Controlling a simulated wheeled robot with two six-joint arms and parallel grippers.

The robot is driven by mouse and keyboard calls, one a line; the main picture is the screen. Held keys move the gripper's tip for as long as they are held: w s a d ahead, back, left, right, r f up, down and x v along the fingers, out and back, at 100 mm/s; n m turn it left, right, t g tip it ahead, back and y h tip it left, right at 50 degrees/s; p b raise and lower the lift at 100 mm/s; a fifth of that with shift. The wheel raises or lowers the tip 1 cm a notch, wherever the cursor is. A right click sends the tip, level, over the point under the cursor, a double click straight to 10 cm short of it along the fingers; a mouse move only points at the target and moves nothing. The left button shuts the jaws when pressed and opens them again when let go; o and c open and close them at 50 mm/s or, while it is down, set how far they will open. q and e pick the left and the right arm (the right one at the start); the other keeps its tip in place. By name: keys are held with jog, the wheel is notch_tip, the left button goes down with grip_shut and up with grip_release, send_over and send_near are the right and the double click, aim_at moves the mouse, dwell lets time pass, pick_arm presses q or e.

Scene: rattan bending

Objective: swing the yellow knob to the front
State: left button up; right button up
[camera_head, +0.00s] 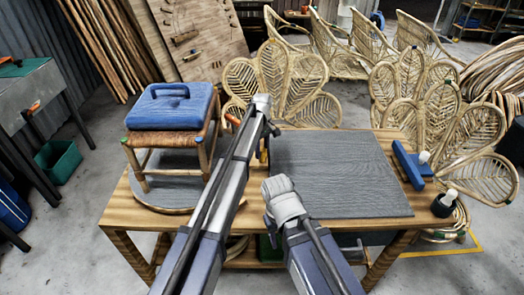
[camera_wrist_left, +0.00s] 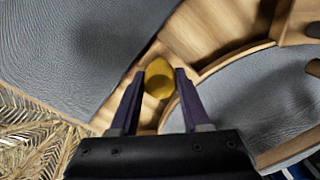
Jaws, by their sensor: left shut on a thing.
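The yellow knob (camera_wrist_left: 158,78) shows between the two dark fingers of my left gripper (camera_wrist_left: 157,88) in the left wrist view, and the gripper is shut on it. In the head view my left gripper (camera_head: 264,148) points down between the stool and the grey mat, and its arm hides most of the knob. A round grey turntable (camera_head: 150,194) with a wooden rim carries a rattan stool (camera_head: 170,138). My right arm ends low over the table's front, and its fingers cannot be made out.
A blue block (camera_head: 172,103) with a handle lies on the stool. The grey mat (camera_head: 335,175) is bare. Rattan chairs (camera_head: 290,75) stand behind the table.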

pick_arm(q)
grip_shut()
jog(key=shift+s, duration=0.1)
dwell(0.7)
